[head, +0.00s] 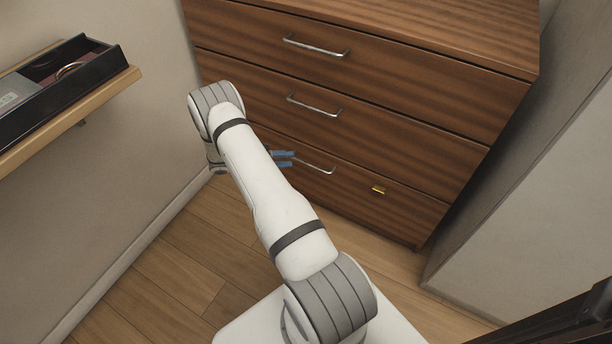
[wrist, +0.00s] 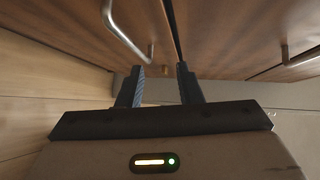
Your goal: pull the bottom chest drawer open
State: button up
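The wooden chest (head: 430,30) has three drawers with silver bar handles. The bottom drawer (head: 345,185) looks flush with the others. Its handle (head: 318,166) is partly hidden on the left by my gripper. My gripper (head: 283,158) has its blue fingertips by the left end of this handle. In the wrist view my gripper (wrist: 161,85) is open, with a clear gap and nothing seen between the fingers. What looks like the bottom handle (wrist: 125,38) lies beyond the left finger, not between the fingers. A drawer seam lies ahead of the gap.
The middle handle (head: 314,107) and top handle (head: 316,47) are above. A shelf (head: 95,108) with a black tray (head: 62,103) is on the left wall. The wooden floor (head: 175,275) in front is clear.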

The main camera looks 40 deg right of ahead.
jog(key=n, duration=0.2)
send_near(309, 165)
jog(key=d+f, duration=0.1)
jog(key=d, duration=0.1)
jog(key=shift+h, duration=0.4)
jog(key=x, duration=0.2)
jog(key=b+x, duration=0.1)
jog(key=x, duration=0.2)
jog(key=b+x, duration=0.1)
jog(key=x, duration=0.2)
jog(key=shift+s+a+f, duration=0.1)
jog(key=shift+s+f, duration=0.1)
jog(key=shift+s, duration=0.15)
jog(key=shift+c, duration=0.4)
grip_shut()
